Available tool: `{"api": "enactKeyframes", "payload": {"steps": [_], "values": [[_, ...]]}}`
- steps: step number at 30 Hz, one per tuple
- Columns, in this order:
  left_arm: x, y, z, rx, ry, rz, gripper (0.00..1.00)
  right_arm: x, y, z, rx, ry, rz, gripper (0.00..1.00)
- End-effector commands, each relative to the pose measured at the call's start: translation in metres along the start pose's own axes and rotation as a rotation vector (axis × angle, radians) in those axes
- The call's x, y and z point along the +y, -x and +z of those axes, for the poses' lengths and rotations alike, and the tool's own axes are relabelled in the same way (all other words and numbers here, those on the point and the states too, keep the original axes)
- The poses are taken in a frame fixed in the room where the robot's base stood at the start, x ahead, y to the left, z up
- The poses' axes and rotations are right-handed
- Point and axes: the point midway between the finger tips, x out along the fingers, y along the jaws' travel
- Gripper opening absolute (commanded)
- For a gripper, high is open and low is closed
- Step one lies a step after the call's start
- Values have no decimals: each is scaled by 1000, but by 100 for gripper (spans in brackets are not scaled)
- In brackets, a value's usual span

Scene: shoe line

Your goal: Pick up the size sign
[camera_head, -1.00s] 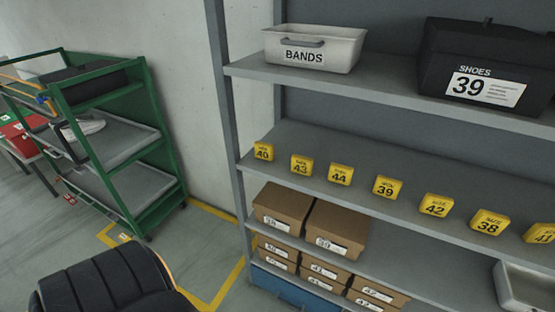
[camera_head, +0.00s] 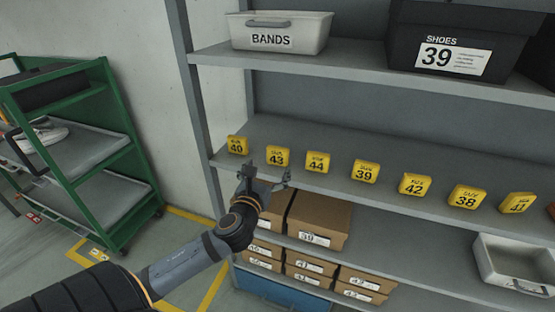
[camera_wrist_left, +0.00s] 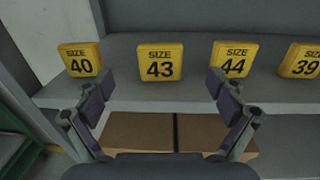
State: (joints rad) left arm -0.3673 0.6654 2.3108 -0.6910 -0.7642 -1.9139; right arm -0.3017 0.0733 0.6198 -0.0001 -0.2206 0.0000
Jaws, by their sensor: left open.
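Yellow size signs stand in a row on the middle shelf. In the head view they are 40 (camera_head: 237,145), 43 (camera_head: 277,156), 44 (camera_head: 317,162), 39 (camera_head: 365,171), 42 (camera_head: 414,184), 38 (camera_head: 466,197) and 41 (camera_head: 517,203). My left gripper (camera_head: 267,177) is open and empty at the shelf's front edge, just in front of sign 43. In the left wrist view, sign 43 (camera_wrist_left: 160,61) appears centred beyond the open fingers (camera_wrist_left: 160,88). Sign 40 (camera_wrist_left: 80,60) is to the left, 44 (camera_wrist_left: 233,59) and 39 (camera_wrist_left: 301,60) to the right. My right gripper is out of view.
The grey middle shelf (camera_head: 340,189) has bare room behind the signs. Above are a BANDS bin (camera_head: 279,36) and a black shoe box (camera_head: 452,58). Below are brown boxes (camera_head: 318,218) and a grey bin (camera_head: 500,268). A green cart (camera_head: 118,150) stands at the left.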

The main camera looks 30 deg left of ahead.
Motion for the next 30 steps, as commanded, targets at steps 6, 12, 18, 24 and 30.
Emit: {"api": "enactKeyframes", "payload": {"steps": [6, 12, 18, 24, 30], "values": [[1, -38, 1, -1, 7, 3, 94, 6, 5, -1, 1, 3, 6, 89], [0, -46, -1, 2, 6, 1, 94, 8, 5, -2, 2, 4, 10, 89], [1, -74, -7, 2, 9, 3, 94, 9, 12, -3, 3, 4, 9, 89], [0, -97, -9, 2, 8, 0, 94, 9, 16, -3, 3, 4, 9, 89], [0, -97, -10, 3, 6, -1, 94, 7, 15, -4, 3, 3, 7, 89]]}}
